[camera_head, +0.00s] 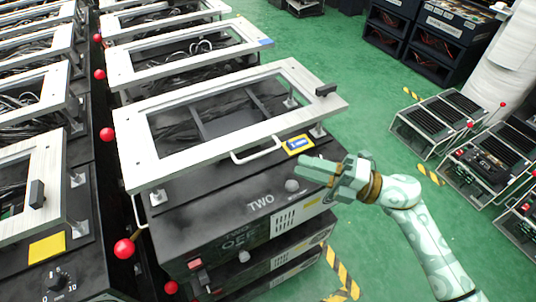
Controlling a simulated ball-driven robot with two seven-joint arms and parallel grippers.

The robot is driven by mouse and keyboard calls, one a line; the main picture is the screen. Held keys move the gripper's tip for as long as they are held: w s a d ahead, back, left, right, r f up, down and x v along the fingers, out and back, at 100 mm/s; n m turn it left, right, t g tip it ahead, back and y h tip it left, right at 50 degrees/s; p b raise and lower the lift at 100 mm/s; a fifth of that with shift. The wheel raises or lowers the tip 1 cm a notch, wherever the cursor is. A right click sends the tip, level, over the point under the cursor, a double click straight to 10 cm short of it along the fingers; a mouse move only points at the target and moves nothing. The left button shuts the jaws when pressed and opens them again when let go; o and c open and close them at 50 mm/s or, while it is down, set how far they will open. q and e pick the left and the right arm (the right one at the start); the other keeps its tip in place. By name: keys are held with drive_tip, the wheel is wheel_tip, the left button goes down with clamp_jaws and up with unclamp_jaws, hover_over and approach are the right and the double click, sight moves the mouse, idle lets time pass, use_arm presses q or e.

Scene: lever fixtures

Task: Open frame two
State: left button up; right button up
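Frame two (240,138) is a pale rectangular metal frame lying flat over a black fixture box (200,205) lettered "TWO" on its front part. The frame rests on short posts at its near corners. A silver handle (257,150) sticks out from its near edge. A lever with a red ball (124,249) stands at the box's near left. My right gripper (305,168) is just past the frame's near right edge, beside a grey round knob (292,186), apart from the handle. Its fingers point left; their gap is not clear. My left gripper is not in view.
More framed fixtures (185,50) stand behind, and another row (25,165) runs along the left with red-ball levers in the gap. Green floor (385,125) is free on the right. Metal racks (445,118) and dark crates (440,40) stand farther right.

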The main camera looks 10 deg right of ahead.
drive_tip(key=x, duration=0.9)
drive_tip(key=shift+b, duration=0.3)
clamp_jaws()
